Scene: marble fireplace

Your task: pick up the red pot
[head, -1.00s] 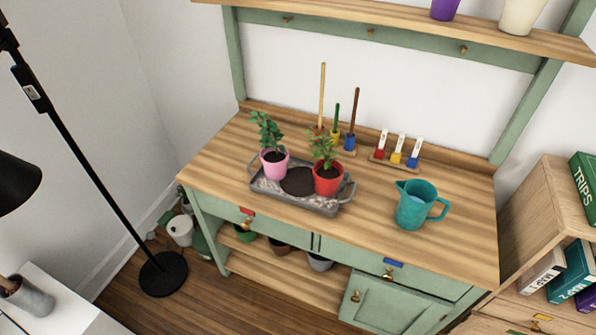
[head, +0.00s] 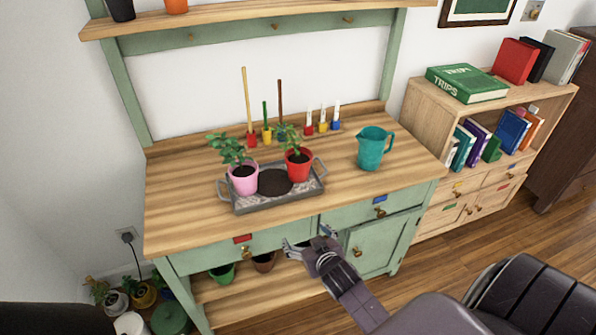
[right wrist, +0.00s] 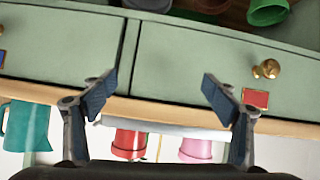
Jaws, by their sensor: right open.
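The red pot (head: 299,168) holds a green plant and stands upright on the right side of a grey metal tray (head: 316,187) on the wooden bench top. A pink pot (head: 243,181) with a plant stands on the tray's left side. My right gripper (head: 308,241) is open and empty, in front of the bench drawers and lower than the tray, apart from the red pot. In the right wrist view, which looks upside down, the red pot (right wrist: 130,142) shows beyond the two spread fingers, partly cut by the bench edge. My left gripper is not in view.
A teal pitcher (head: 371,149) stands right of the tray. Small coloured tools (head: 266,132) stand behind it. The bench's front edge and drawers (head: 372,214) lie close to my right gripper. Bench top left of the tray is clear. A low bookcase (head: 432,111) stands at right.

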